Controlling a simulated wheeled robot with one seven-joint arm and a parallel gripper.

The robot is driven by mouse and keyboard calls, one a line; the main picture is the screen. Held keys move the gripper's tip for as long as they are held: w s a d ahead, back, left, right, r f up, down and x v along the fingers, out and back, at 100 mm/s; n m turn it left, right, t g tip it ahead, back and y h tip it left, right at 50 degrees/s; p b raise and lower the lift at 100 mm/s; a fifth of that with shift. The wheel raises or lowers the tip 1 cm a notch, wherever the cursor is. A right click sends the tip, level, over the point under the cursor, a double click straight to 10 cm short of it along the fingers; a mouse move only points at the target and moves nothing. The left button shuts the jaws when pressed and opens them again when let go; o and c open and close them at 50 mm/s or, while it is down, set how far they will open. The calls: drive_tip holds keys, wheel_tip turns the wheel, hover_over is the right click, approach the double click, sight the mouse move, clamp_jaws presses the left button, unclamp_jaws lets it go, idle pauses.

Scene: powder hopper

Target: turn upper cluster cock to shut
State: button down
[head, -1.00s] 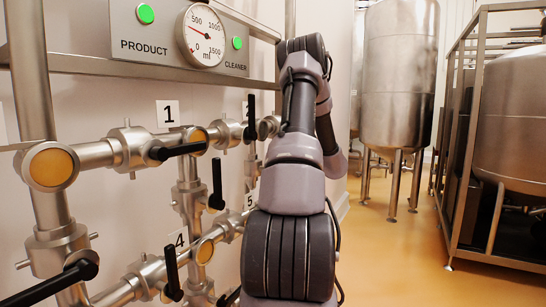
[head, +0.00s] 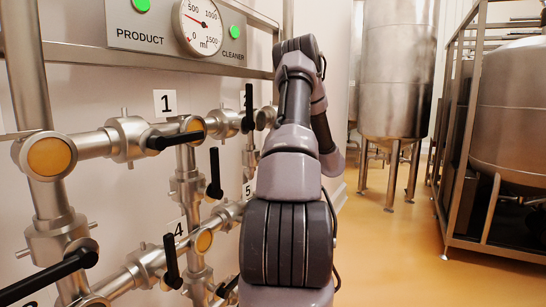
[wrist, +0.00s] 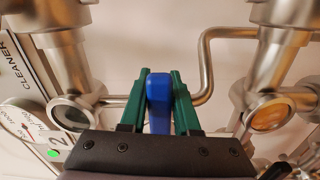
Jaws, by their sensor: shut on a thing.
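In the wrist view my gripper (wrist: 160,88) has two green fingers closed on a blue handle (wrist: 159,100). The handle stands between the fingers, its rounded top showing at their tips. What it joins to is hidden behind my gripper, so I cannot tell its valve or how far it is turned. In the head view my own arm covers the gripper and the blue handle. The pipework there carries black levers: one at label 1 (head: 176,139) lies nearly level, and another (head: 249,108) stands upright near my arm.
A gauge (head: 202,26) is on the panel above. In the wrist view, pipes with a grey sight glass (wrist: 68,118) and an amber one (wrist: 268,118) flank my gripper. A steel tank (head: 396,70) and a framed vessel (head: 515,125) stand right, with open floor (head: 390,250) before them.

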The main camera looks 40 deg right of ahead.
drive_tip(key=shift+s+a+f, duration=0.1)
drive_tip(key=shift+s+f, duration=0.15)
drive_tip(key=shift+f, duration=0.45)
drive_tip(key=c, duration=0.8)
unclamp_jaws()
drive_tip(key=shift+o, duration=0.6)
drive_tip(key=shift+w, duration=0.1)
drive_tip(key=shift+r, duration=0.1)
drive_tip(key=shift+w+r, duration=0.1)
drive_tip(key=v, duration=1.1)
drive_tip(key=shift+w, duration=0.1)
